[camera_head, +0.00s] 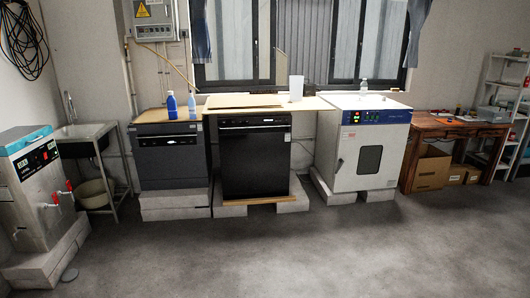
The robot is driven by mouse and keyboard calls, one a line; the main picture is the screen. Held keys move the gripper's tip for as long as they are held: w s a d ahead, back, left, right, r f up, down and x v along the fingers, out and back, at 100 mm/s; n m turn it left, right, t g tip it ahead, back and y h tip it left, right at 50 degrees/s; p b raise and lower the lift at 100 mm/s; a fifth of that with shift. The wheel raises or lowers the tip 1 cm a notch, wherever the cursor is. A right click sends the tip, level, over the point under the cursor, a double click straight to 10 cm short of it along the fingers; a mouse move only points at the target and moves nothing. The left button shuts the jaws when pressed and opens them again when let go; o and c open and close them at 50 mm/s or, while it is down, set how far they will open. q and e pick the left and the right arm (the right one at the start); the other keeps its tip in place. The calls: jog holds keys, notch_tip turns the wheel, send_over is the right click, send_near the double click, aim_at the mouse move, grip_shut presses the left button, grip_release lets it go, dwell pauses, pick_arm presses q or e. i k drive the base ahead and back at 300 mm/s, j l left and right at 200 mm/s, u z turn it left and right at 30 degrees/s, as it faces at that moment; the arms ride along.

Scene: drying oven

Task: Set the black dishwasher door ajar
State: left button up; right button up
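The black dishwasher (254,163) stands at the centre, under a light wooden board, raised on pale blocks. Its front door looks closed and upright, with a control strip along the top. A dark grey machine of similar shape (172,168) stands to its left, also on blocks, with its front closed. Neither of my grippers shows in the head view, so nothing of mine is near the door.
A white drying oven (346,160) stands right of the dishwasher, then a wooden table (450,128) with boxes underneath. A sink (88,135) and a dispenser with red taps (30,195) are at the left. The grey floor (260,252) in front is clear.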

aim_at(256, 153)
jog(key=i, duration=1.7)
jog(key=i+j, duration=0.1)
jog(key=i, duration=1.55)
jog(key=l+z, duration=0.05)
jog(key=l, duration=0.05)
